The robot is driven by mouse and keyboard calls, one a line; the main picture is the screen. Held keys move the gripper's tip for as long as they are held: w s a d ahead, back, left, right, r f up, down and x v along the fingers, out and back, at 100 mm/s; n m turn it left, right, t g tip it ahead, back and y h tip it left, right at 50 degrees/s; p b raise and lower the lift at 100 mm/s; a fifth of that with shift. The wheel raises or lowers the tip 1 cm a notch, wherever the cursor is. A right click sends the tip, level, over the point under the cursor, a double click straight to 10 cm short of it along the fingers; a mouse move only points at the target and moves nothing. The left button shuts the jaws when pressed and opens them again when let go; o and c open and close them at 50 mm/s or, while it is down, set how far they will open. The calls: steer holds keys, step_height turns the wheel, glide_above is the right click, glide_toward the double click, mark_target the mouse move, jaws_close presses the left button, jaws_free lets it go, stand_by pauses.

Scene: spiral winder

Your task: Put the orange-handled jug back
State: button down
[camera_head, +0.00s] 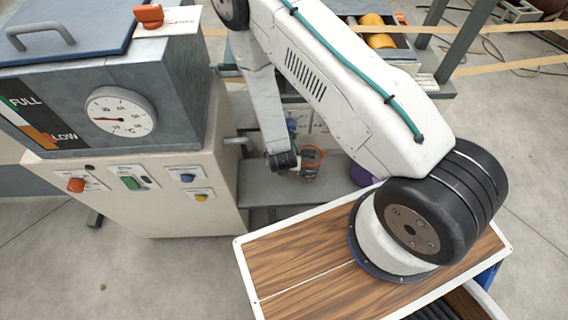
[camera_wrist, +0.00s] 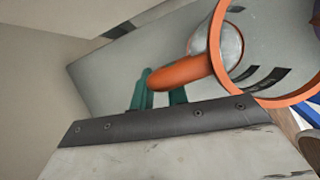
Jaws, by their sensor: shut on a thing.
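The jug (camera_head: 311,168) has an orange rim and a greyish body. It is small in the head view, at the grey shelf beside the machine. In the wrist view its orange handle (camera_wrist: 182,73) runs between the green fingertips of my gripper (camera_wrist: 160,88), which is shut on it. The jug's metallic body (camera_wrist: 228,42) and wide orange rim are at the right, partly cut off by the frame. In the head view my wrist hides part of the gripper. I cannot tell whether the jug touches the shelf.
A grey shelf (camera_head: 262,190) lies below the jug. The machine cabinet (camera_head: 150,205), with a dial gauge (camera_head: 120,111) and coloured knobs, stands close on the left. A purple round object (camera_head: 361,176) is partly hidden behind my arm. Open floor lies in front of the cabinet.

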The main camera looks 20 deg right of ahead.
steer(key=shift+w+d+f, duration=0.1)
steer(key=shift+d+f, duration=0.05)
steer(key=shift+f, duration=0.35)
steer(key=shift+f, duration=0.15)
steer(key=c, duration=1.4)
jaws_free()
steer(key=v, duration=1.2)
steer(key=shift+r, duration=0.25)
